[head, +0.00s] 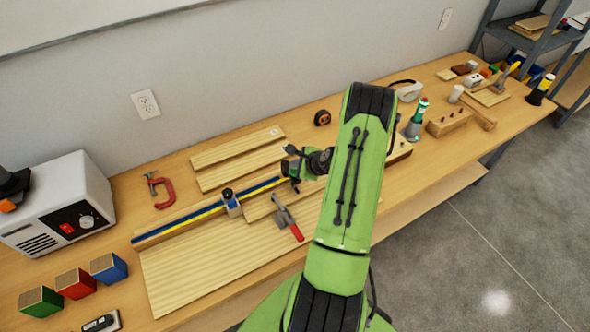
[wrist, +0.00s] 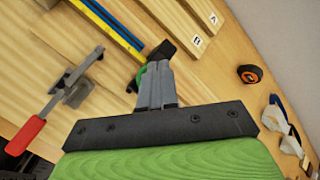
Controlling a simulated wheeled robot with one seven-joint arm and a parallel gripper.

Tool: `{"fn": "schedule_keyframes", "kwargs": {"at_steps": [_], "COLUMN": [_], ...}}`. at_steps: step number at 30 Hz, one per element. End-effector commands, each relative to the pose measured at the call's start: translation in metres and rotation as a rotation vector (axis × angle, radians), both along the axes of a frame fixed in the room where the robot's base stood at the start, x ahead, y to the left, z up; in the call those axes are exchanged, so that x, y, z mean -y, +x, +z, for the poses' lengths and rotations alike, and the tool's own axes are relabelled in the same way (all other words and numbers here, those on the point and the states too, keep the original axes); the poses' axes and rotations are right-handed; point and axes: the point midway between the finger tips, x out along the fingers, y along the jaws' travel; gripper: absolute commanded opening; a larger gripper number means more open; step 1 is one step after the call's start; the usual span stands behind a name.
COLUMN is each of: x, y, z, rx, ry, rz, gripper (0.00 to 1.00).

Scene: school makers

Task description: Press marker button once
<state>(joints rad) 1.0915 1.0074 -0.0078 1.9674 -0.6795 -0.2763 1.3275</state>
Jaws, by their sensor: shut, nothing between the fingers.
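My gripper (head: 289,167) is shut and empty above the bench, near the right end of a blue-and-yellow ruler strip (head: 185,222). In the wrist view the closed grey fingers of my gripper (wrist: 158,70) overlap a small black and green object (wrist: 133,86), mostly hidden behind them. I cannot tell whether they touch it. A blue block with a dark round knob (head: 230,202) sits on the strip, left of my gripper. No button is clearly labelled as the marker's, so I cannot tell which part it is.
A red-handled toggle clamp (head: 290,222) stands on the boards in front of my gripper. Boards marked A and B (wrist: 185,35) lie behind. A red C-clamp (head: 163,192), a white machine (head: 65,205) and an orange-black tape measure (head: 322,118) stand around.

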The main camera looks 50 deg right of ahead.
Motion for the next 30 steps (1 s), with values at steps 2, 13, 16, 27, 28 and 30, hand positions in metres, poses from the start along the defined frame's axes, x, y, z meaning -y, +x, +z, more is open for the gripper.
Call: {"fn": "schedule_keyframes", "kwargs": {"at_steps": [2, 13, 16, 27, 28, 30], "x": [0.000, 0.000, 0.000, 0.000, 0.000, 0.000], "y": [0.000, 0.000, 0.000, 0.000, 0.000, 0.000], "z": [-0.002, -0.006, -0.008, -0.012, -0.013, -0.012], "rx": [0.000, 0.000, 0.000, -0.001, -0.001, -0.001], "ry": [0.000, 0.000, 0.000, 0.000, 0.000, 0.000], "rz": [0.000, 0.000, 0.000, 0.000, 0.000, 0.000], "gripper": [0.00, 0.00, 0.00, 0.00, 0.00, 0.00]}}
